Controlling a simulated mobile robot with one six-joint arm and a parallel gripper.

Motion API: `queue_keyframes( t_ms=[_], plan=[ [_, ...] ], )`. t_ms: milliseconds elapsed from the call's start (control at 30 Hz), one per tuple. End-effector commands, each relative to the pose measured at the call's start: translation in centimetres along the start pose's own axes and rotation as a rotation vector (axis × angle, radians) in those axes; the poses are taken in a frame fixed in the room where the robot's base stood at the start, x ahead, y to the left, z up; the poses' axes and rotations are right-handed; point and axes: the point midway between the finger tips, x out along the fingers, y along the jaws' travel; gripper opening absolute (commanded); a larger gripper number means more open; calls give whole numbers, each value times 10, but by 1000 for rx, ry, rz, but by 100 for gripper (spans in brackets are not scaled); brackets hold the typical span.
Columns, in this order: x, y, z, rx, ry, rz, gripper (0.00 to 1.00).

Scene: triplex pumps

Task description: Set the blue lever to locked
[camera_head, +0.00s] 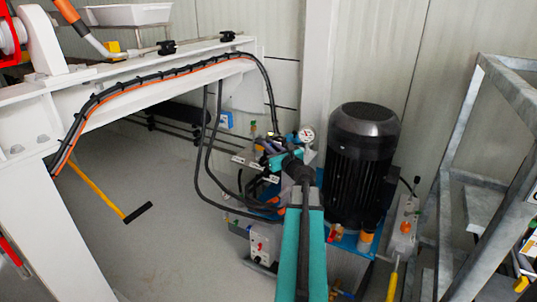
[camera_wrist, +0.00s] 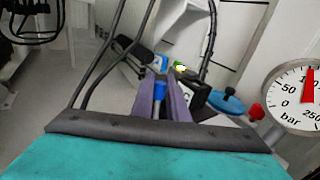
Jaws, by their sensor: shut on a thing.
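In the wrist view, a blue lever (camera_wrist: 160,88) stands between the two purple-grey fingers of my gripper (camera_wrist: 163,79). In the head view my gripper (camera_head: 274,157) is at the valve block, left of the large black motor. The lever cannot be made out there, behind my gripper and wrist. The markings of the lever's positions are not readable.
A round pressure gauge (camera_wrist: 298,97) is close on the right; it also shows in the head view (camera_head: 306,135). A flat blue handle (camera_wrist: 226,101) and a red knob (camera_wrist: 256,111) lie between. Black hoses (camera_head: 207,150) hang left. The black motor (camera_head: 360,165) stands right.

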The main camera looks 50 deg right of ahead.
Motion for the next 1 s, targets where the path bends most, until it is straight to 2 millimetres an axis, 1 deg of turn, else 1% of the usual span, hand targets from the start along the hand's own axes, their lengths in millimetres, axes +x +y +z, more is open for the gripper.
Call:
queue_keyframes(
  t_ms=[33,200,500,967,1000],
  plan=[
    [-3,-10,-3,10,-14,-23,0],
    [-8,-16,-3,34,-51,-30,0],
    [-11,-20,-1,57,-87,-34,0],
    [-11,-25,-1,61,-92,-36,0],
    [-11,-25,-1,61,-92,-36,17]
  ],
)
